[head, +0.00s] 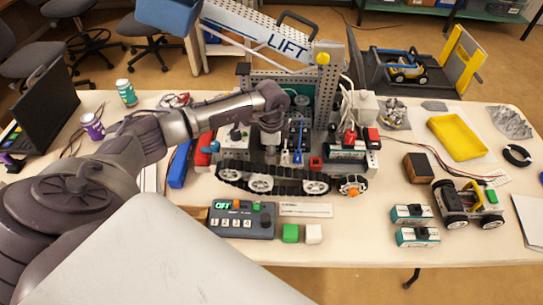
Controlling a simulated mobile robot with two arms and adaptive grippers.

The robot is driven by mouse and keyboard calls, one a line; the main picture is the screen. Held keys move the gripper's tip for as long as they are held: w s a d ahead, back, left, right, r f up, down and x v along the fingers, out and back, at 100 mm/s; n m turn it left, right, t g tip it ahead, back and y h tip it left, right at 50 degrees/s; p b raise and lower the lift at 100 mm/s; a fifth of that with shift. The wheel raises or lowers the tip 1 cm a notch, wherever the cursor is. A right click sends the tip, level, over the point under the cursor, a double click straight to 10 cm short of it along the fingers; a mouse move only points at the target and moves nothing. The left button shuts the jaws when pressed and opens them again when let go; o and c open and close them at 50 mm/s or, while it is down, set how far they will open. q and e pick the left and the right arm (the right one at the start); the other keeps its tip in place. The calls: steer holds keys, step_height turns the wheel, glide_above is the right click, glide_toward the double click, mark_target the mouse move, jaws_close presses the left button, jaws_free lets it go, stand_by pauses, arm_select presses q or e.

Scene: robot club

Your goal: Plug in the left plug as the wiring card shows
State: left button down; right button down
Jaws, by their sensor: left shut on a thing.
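A tracked robot (273,180) stands mid-table, with red, blue and black parts on its deck. My left arm reaches in from the left, and its gripper (270,124) points down over the middle of the deck. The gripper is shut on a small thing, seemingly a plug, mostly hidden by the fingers. Whether it touches a socket I cannot tell. A blue part (298,156) stands just right of the gripper. A red connector (350,137) is on the deck's right side. A white printed card (305,210) lies before the tracks; its print is unreadable. My right gripper is out of view.
A grey control box (242,222) and green and white blocks (290,233) lie in front. Two battery-like boxes (415,236) and a wheeled car (468,205) are right. A LIFT beam (275,35) rises behind. A yellow tray (458,138) lies far right.

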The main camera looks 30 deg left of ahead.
arm_select(q)
steer(key=shift+r, duration=0.2)
steer(key=shift+r+p, duration=1.75)
steer(key=shift+r, duration=0.1)
steer(key=c, duration=1.7)
jaws_free()
jaws_close()
steer(key=shift+r, duration=0.1)
